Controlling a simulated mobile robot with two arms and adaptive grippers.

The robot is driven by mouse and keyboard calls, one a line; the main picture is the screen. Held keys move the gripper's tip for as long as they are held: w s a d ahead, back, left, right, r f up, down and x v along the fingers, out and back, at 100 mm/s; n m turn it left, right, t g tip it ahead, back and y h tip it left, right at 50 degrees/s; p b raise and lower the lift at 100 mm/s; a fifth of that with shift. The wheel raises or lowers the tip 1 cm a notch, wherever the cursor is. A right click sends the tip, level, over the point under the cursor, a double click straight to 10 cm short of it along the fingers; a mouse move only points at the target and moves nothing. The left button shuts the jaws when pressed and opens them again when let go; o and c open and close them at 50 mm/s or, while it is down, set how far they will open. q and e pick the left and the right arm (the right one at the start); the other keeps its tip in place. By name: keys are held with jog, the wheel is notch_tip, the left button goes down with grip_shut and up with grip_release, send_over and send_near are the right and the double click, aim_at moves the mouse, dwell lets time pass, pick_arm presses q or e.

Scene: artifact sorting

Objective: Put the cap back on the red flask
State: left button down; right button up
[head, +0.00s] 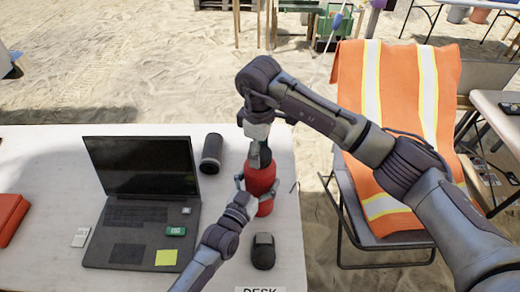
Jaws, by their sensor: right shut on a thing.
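The red flask (262,176) stands upright on the desk, near its right edge. My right gripper (259,150) is directly above the flask, pointing down. It is shut on a small dark piece at the flask's top, which looks like the cap; the fingers mostly hide it. I cannot tell whether the cap touches the flask's neck or is just above it. My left gripper (257,190) is at the flask's body from the front left, with a finger showing on either side. How firmly it closes on the flask cannot be seen.
An open laptop (125,215) with a yellow note is left of the flask. A red case (10,216) is at far left. A chair with an orange vest (400,90) stands right of the desk.

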jog(key=shift+d+m, duration=0.1)
jog(key=shift+m, duration=0.6)
jog(key=o, duration=0.7)
jog(key=shift+r, duration=2.3)
jog(key=shift+c, duration=0.5)
